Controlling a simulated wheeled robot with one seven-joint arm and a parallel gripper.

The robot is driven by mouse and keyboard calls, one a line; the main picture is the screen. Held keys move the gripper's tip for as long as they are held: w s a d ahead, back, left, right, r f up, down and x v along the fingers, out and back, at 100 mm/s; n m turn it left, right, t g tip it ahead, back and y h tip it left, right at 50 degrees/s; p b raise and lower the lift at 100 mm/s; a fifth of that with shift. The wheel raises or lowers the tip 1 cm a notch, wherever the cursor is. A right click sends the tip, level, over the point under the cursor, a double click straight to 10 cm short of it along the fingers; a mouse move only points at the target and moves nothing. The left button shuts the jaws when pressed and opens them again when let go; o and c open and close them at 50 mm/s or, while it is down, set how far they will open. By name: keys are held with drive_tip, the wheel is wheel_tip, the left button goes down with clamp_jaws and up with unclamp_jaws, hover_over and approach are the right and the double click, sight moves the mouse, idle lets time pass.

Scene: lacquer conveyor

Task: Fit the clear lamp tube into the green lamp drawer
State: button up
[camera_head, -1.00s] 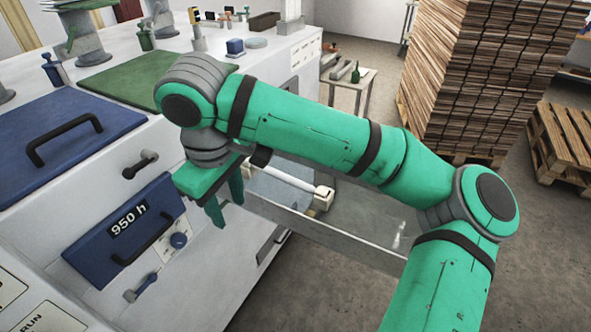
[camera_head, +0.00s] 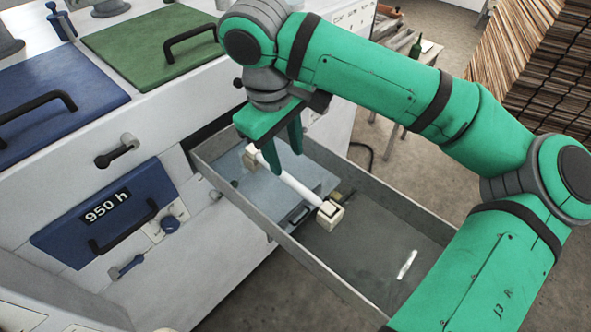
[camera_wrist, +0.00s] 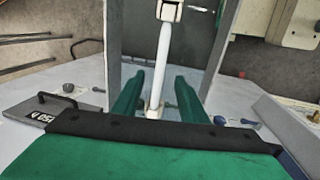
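A pale white lamp tube (camera_head: 292,183) with cream end blocks (camera_head: 330,213) lies lengthwise in an open grey drawer (camera_head: 340,283). The tube also shows in the wrist view (camera_wrist: 162,65). I cannot tell if it is the clear one, and I see no green front on this drawer. My gripper (camera_head: 282,160) points down over the far half of the tube. In the wrist view its green fingers (camera_wrist: 158,92) stand apart on either side of the tube, with gaps; their height above it is unclear.
A blue drawer front marked 950 h (camera_head: 105,212) is shut at left. Green (camera_head: 150,45) and blue (camera_head: 55,110) lids with black handles lie on top of the machine. A small bright mark (camera_head: 406,264) shows on the drawer floor. Stacked boards (camera_head: 530,60) stand at back right.

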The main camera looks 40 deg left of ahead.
sight(292, 182)
drive_tip(key=f, duration=0.2)
drive_tip(key=d+f, duration=0.1)
drive_tip(key=f, duration=0.1)
drive_tip(key=shift+w+f, duration=0.15)
drive_tip(key=shift+f, duration=0.05)
drive_tip(key=shift+w+a+f, duration=0.1)
drive_tip(key=shift+w+f, duration=0.15)
drive_tip(key=shift+f, duration=0.95)
drive_tip(key=shift+w+a+f, duration=0.1)
drive_tip(key=shift+w+f, duration=0.1)
drive_tip(key=shift+f, duration=1)
drive_tip(key=shift+d, duration=0.1)
drive_tip(key=shift+w, duration=0.1)
clamp_jaws()
